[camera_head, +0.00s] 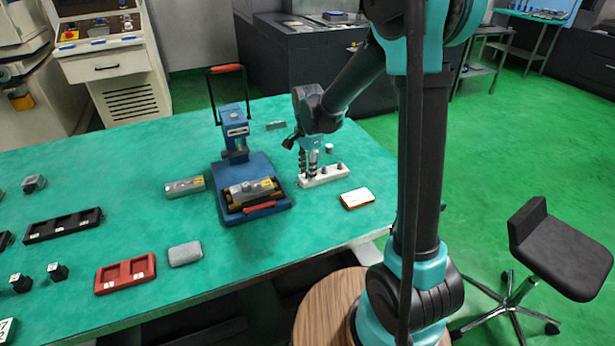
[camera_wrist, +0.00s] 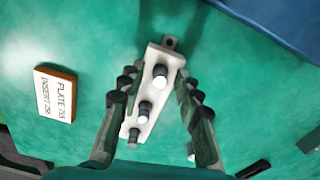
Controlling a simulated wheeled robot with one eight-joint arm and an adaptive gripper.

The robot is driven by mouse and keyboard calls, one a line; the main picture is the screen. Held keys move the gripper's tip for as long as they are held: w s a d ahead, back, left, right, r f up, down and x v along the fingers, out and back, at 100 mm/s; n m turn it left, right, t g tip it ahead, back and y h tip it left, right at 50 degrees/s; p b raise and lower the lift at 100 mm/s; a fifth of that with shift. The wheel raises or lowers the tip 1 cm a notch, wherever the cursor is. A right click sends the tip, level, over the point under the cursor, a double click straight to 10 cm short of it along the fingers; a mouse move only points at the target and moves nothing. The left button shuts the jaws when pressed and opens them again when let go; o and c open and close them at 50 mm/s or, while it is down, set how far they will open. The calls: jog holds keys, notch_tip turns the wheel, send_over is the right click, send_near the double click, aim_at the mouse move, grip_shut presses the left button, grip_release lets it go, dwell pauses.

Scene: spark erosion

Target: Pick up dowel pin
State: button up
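A white block (camera_head: 326,177) stands on the green table, and several small upright pins are set along it. In the wrist view the white block (camera_wrist: 150,92) lies between the fingers, with a pale-topped pin (camera_wrist: 160,72) near their tips and another pin (camera_wrist: 144,107) closer in. I cannot tell which one is the dowel pin. My gripper (camera_wrist: 159,80) is open, one finger on each side of the block. In the head view my gripper (camera_head: 308,170) points down at the block's left end and partly hides it. I cannot tell whether the fingers touch anything.
A small loose cylinder (camera_head: 329,148) stands behind the block. A blue press (camera_head: 254,211) is close on the left. A labelled plate (camera_head: 357,198) lies at the front right. A red tray (camera_head: 125,274) and a grey block (camera_head: 185,254) are farther left.

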grip_shut()
jog(key=shift+r, duration=0.1)
